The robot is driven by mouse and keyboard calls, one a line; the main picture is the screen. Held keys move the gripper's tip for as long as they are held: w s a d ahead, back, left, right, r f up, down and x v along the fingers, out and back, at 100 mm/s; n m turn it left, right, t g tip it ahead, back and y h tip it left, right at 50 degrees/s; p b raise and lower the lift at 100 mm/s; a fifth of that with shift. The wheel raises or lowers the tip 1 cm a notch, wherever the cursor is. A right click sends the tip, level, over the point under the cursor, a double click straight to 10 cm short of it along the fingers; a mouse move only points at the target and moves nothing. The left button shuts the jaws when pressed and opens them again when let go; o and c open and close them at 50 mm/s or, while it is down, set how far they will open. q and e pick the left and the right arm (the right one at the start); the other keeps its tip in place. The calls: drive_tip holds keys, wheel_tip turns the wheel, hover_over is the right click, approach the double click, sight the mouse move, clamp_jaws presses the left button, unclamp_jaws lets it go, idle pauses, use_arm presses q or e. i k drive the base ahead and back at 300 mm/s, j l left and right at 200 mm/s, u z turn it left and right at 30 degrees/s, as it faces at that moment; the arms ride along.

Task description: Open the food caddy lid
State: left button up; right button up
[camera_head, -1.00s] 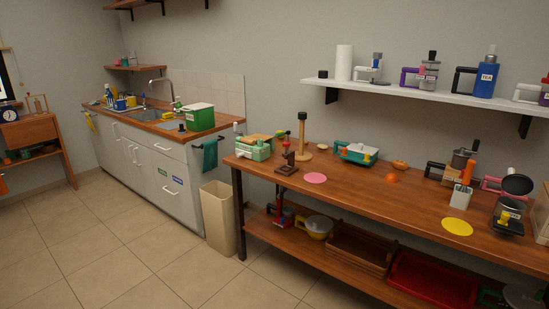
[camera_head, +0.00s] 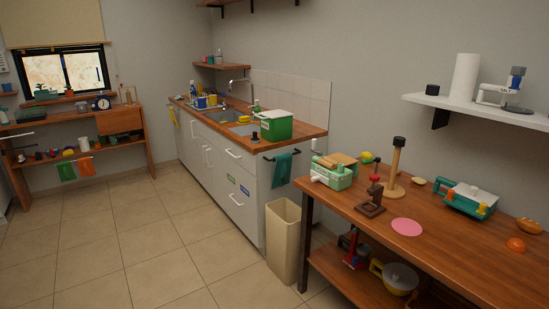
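A green box with a white lid, which looks like the food caddy (camera_head: 277,127), stands on the right end of the wooden kitchen counter. Its white lid (camera_head: 276,114) lies flat on top and looks closed. A small dark object (camera_head: 255,136) is at its left front. Neither of my grippers is in view, and nothing of mine touches the caddy.
The sink (camera_head: 225,116) is left of the caddy. A teal towel (camera_head: 282,170) hangs at the counter's end. A beige bin (camera_head: 284,240) stands between the counter and the cluttered wooden table (camera_head: 455,240). The tiled floor (camera_head: 150,230) before the cabinets is clear.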

sight(278, 113)
drive_tip(key=i+j+u, duration=0.15)
drive_tip(key=i+u, duration=0.8)
drive_tip(key=i, duration=0.15)
drive_tip(key=i+j+z, duration=0.1)
drive_tip(key=i+z, duration=0.25)
drive_tip(key=i+j+z, duration=0.2)
drive_tip(key=i+z, duration=0.2)
drive_tip(key=i+j+z, duration=0.35)
